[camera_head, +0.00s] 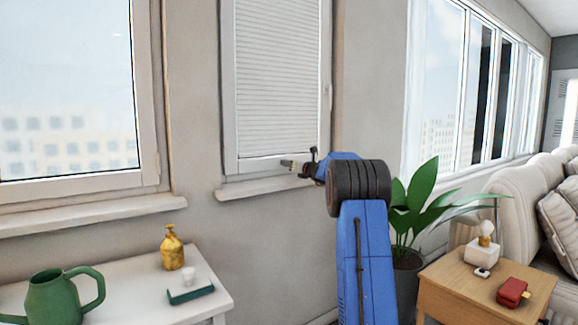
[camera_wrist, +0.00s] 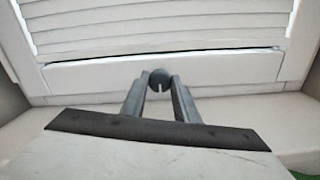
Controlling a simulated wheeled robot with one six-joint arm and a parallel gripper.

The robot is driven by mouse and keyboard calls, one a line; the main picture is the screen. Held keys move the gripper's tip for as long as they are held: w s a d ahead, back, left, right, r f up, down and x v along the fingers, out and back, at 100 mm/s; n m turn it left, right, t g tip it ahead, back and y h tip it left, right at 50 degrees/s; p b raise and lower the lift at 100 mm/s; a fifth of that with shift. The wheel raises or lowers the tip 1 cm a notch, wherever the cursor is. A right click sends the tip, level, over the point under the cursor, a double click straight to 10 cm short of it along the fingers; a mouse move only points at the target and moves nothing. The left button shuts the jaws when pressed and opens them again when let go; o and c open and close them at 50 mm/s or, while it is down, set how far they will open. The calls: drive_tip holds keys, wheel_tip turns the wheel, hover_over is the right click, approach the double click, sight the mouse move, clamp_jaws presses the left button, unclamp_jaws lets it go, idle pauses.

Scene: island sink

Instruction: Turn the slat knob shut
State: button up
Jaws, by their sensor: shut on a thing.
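The slat knob (camera_wrist: 159,80) is a small dark round knob on the lower frame of the slatted window. In the wrist view my gripper (camera_wrist: 157,88) has one finger on each side of the knob and is shut on it. A pale slot or mark shows on the knob's face. In the head view my gripper (camera_head: 291,164) reaches the bottom of the window frame, and the knob is too small to tell apart there. The slats (camera_head: 278,75) look closed in the head view; in the wrist view the slats (camera_wrist: 160,28) show as overlapping pale bands.
The window sill (camera_head: 270,186) runs just below my gripper. A plant (camera_head: 415,208) and a wooden side table (camera_head: 480,292) stand at right.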

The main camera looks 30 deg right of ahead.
drive_tip(key=shift+f, duration=0.15)
idle(0.3)
drive_tip(key=o, duration=1.1)
drive_tip(key=shift+c, duration=0.2)
drive_tip(key=s, duration=1.7)
drive_tip(key=shift+s, duration=0.2)
